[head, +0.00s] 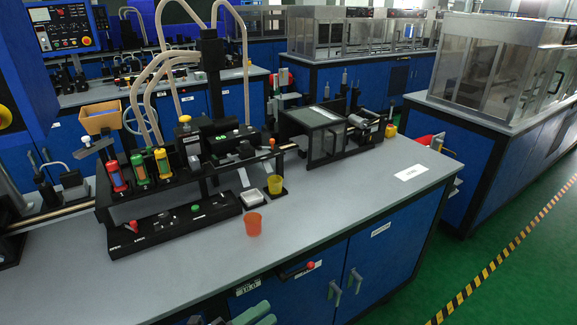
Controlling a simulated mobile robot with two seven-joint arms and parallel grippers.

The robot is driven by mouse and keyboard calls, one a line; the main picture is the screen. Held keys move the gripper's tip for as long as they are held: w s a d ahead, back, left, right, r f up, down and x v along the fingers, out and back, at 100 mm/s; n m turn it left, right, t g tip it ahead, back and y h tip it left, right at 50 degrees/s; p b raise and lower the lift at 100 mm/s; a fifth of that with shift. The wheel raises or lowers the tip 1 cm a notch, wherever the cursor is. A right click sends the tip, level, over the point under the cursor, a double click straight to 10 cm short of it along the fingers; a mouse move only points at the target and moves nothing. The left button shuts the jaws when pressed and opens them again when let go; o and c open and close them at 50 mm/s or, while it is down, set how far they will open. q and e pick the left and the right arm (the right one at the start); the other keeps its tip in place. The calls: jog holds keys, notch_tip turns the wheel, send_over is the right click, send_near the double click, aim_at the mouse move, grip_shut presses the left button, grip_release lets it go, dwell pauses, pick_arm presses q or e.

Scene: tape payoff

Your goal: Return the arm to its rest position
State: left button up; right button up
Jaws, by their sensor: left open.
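My left gripper (232,318) shows only in part at the bottom edge of the head view, in front of the blue cabinet under the bench. Its greenish-grey fingers are apart, and I see nothing between them. It is low and clear of the bench top. The rest of that arm is cut off by the frame. My right gripper is not in view. The black tape machine (207,150) stands on the grey bench (330,215), with pale hoses rising above it. Red, green and yellow cartridges (140,168) stand in its rack.
An orange cup (254,223) stands near the bench's front edge. The bench top's front left is clear. Cabinet handles (335,290) stick out below. Green floor (490,265) lies open at right.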

pick_arm(q)
jog(key=s+a+f+n+g+y+p, duration=0.1)
jog(key=s+a+f+n+y, duration=0.6)
jog(key=s+f+n, duration=0.3)
jog(key=s+a+f+n+g+y, duration=0.1)
jog(key=s+a+f+n+y, duration=0.6)
jog(key=s+f+n, duration=0.3)
jog(key=s+n+y, duration=0.1)
jog(key=s+n, duration=0.3)
jog(key=n, duration=0.3)
jog(key=shift+s+a+n+p, duration=0.25)
jog(key=shift+a+n+p, duration=0.1)
jog(key=shift+n+p, duration=0.05)
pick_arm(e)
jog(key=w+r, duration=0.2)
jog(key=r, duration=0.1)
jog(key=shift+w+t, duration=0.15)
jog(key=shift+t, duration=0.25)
pick_arm(q)
jog(key=shift+f, duration=0.1)
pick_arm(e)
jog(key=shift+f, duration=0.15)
